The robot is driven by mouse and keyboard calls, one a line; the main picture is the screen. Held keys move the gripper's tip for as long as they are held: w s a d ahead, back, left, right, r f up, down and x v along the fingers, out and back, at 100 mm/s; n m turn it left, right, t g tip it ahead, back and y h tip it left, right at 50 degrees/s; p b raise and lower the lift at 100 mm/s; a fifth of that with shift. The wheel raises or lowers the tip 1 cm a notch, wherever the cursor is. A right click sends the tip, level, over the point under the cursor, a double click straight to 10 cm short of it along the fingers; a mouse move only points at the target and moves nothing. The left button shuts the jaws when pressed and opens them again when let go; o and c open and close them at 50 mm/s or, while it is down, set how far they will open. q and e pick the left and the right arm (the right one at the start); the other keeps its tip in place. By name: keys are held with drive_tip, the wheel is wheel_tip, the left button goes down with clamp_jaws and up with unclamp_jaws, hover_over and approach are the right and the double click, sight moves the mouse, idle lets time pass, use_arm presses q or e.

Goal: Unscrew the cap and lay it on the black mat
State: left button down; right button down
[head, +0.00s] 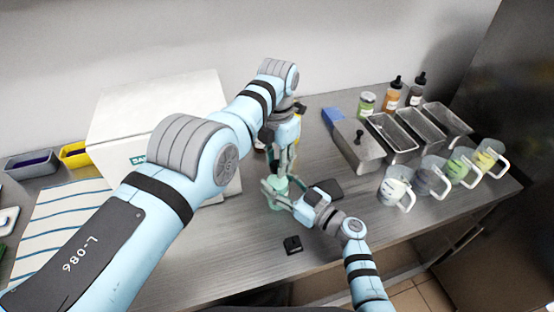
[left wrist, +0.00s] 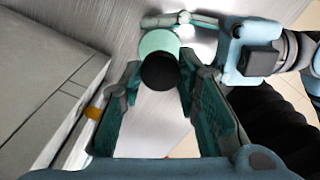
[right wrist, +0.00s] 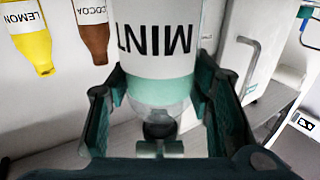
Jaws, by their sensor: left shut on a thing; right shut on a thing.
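The MINT bottle (head: 277,186) stands upright on the steel counter, mostly hidden by my grippers. In the right wrist view its label (right wrist: 157,40) appears upside down, with the dark cap (right wrist: 160,130) at the neck. My right gripper (head: 280,195) is shut around the bottle's body from the side. My left gripper (head: 282,165) points down from above and is shut on the black cap (left wrist: 159,72), over the pale green bottle (left wrist: 155,42). Whether cap and neck are apart is unclear.
A white box (head: 155,120) stands left, beside a striped cloth (head: 55,225). The front counter is largely clear.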

use_arm(q)
drive_tip(key=c, duration=1.2)
unclamp_jaws()
drive_tip(key=shift+s, duration=0.2)
use_arm(e)
drive_tip(key=shift+d+f, duration=0.1)
drive_tip(key=shift+f, duration=0.25)
use_arm(q)
drive_tip(key=shift+w, duration=0.1)
